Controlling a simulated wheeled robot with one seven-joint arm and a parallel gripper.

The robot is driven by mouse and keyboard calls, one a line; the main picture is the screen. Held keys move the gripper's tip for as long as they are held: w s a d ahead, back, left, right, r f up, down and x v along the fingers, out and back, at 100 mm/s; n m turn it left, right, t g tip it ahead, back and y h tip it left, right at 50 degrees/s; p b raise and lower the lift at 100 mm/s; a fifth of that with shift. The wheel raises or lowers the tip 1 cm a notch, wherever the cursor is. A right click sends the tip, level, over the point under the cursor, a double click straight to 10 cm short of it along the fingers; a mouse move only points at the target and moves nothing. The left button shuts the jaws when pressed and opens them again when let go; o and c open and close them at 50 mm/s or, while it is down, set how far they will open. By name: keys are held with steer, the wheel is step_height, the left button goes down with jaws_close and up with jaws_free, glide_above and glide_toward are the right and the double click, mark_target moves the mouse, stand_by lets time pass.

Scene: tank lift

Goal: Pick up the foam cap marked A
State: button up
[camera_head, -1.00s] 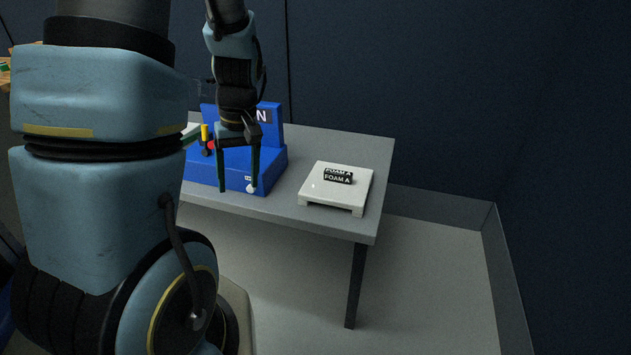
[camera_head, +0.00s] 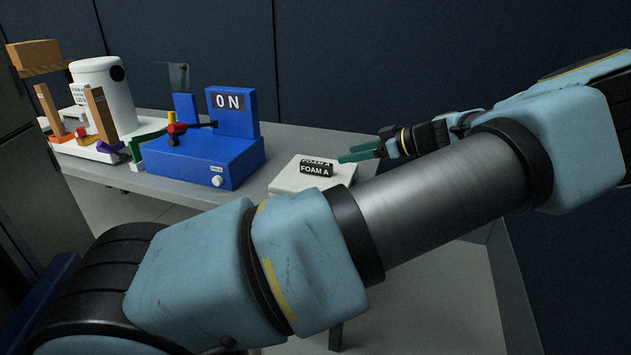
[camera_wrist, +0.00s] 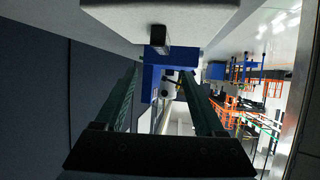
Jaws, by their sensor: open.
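The foam cap marked A (camera_head: 316,168) is a small black block with white "FOAM A" lettering. It lies on a low white stand (camera_head: 290,181) on the grey table. My gripper (camera_head: 347,153) has green fingers, open and empty, pointing left, just right of the cap in the head view; the exact gap is hard to judge. In the wrist view, a dark block that looks like the cap (camera_wrist: 160,39) shows beyond and above the fingertips (camera_wrist: 160,73), against the pale stand (camera_wrist: 110,17). Nothing is between the fingers.
A blue unit (camera_head: 200,163) with an "ON" display and a red-headed lever stands left of the white stand. Further left is a white tank (camera_head: 104,88) among brown uprights. A dark wall closes the back. My arm crosses the front of the table.

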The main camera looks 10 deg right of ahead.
mark_target(319, 163)
steer(key=x, duration=0.4)
steer(key=shift+w+a+f, duration=0.1)
steer(key=shift+w+a, duration=0.05)
steer(key=shift+a, duration=0.05)
steer(key=shift+f+x, duration=0.25)
steer(key=shift+x, duration=2.5)
steer(key=shift+c, duration=0.2)
jaws_close()
